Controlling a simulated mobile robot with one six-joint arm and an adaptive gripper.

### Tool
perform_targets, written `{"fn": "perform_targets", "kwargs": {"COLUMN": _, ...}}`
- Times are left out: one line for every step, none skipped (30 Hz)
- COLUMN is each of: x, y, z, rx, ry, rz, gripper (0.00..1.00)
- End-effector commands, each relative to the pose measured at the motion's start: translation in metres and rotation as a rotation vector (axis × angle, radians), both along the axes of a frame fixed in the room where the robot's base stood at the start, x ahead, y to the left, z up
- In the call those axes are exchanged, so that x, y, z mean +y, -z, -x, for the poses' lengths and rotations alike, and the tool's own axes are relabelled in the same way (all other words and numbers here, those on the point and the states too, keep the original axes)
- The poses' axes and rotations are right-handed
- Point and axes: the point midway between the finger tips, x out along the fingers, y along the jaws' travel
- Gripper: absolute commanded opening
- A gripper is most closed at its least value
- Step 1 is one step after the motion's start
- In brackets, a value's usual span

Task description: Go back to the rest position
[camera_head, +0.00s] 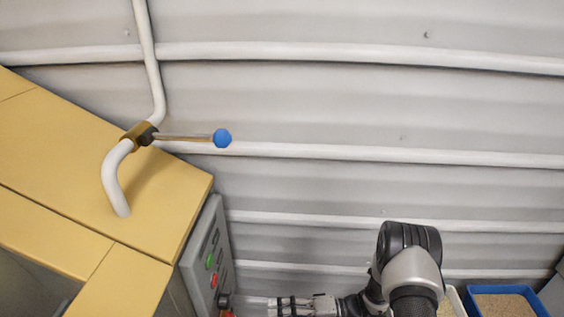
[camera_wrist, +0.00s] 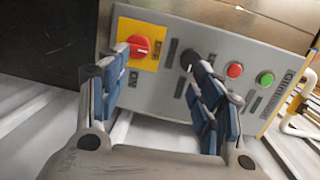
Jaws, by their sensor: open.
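My gripper (camera_wrist: 165,95) is open and empty in the wrist view. Its two blue-padded fingers are spread in front of a grey control panel (camera_wrist: 150,98). The left finger overlaps the area below a red rotary switch (camera_wrist: 138,45) on a yellow plate. The right finger is near a black knob (camera_wrist: 188,62); I cannot tell whether they touch. In the head view my arm (camera_head: 405,265) reaches left toward the control panel (camera_head: 205,255), low in the picture, and the fingertips are hard to make out there.
A yellow machine body (camera_head: 90,150) stands at the left. A white pipe (camera_head: 148,60) carries a lever with a blue ball (camera_head: 222,138). The panel has a red button (camera_wrist: 235,70) and a green button (camera_wrist: 265,78). A blue bin (camera_head: 478,290) of granules is at lower right.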

Motion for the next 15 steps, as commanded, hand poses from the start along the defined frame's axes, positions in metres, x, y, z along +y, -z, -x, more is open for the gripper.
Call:
{"fn": "perform_targets", "kwargs": {"x": -0.001, "y": -0.026, "z": -0.002, "rx": -0.006, "ry": -0.046, "rz": 0.040, "gripper": 0.60}}
{"fn": "perform_targets", "kwargs": {"x": -0.001, "y": -0.038, "z": -0.001, "rx": -0.002, "ry": -0.072, "rz": 0.066, "gripper": 0.60}}
{"fn": "perform_targets", "kwargs": {"x": -0.002, "y": -0.054, "z": 0.001, "rx": 0.003, "ry": -0.107, "rz": 0.103, "gripper": 0.60}}
{"fn": "perform_targets", "kwargs": {"x": -0.003, "y": -0.065, "z": 0.004, "rx": 0.007, "ry": -0.130, "rz": 0.133, "gripper": 0.60}}
{"fn": "perform_targets", "kwargs": {"x": -0.003, "y": -0.077, "z": 0.007, "rx": 0.011, "ry": -0.153, "rz": 0.163, "gripper": 0.60}}
{"fn": "perform_targets", "kwargs": {"x": -0.005, "y": -0.091, "z": 0.011, "rx": 0.015, "ry": -0.180, "rz": 0.207, "gripper": 0.60}}
{"fn": "perform_targets", "kwargs": {"x": -0.006, "y": -0.102, "z": 0.014, "rx": 0.018, "ry": -0.198, "rz": 0.240, "gripper": 0.60}}
{"fn": "perform_targets", "kwargs": {"x": -0.008, "y": -0.112, "z": 0.018, "rx": 0.019, "ry": -0.215, "rz": 0.273, "gripper": 0.60}}
{"fn": "perform_targets", "kwargs": {"x": -0.010, "y": -0.126, "z": 0.024, "rx": 0.019, "ry": -0.236, "rz": 0.319, "gripper": 0.60}}
{"fn": "perform_targets", "kwargs": {"x": -0.012, "y": -0.135, "z": 0.028, "rx": 0.018, "ry": -0.250, "rz": 0.356, "gripper": 0.60}}
{"fn": "perform_targets", "kwargs": {"x": -0.014, "y": -0.145, "z": 0.033, "rx": 0.019, "ry": -0.262, "rz": 0.392, "gripper": 0.60}}
{"fn": "perform_targets", "kwargs": {"x": -0.017, "y": -0.157, "z": 0.039, "rx": 0.016, "ry": -0.274, "rz": 0.442, "gripper": 0.60}}
{"fn": "perform_targets", "kwargs": {"x": -0.019, "y": -0.166, "z": 0.044, "rx": 0.014, "ry": -0.282, "rz": 0.480, "gripper": 0.60}}
{"fn": "perform_targets", "kwargs": {"x": -0.022, "y": -0.174, "z": 0.049, "rx": 0.012, "ry": -0.287, "rz": 0.518, "gripper": 0.60}}
{"fn": "perform_targets", "kwargs": {"x": -0.025, "y": -0.185, "z": 0.056, "rx": 0.008, "ry": -0.293, "rz": 0.570, "gripper": 0.60}}
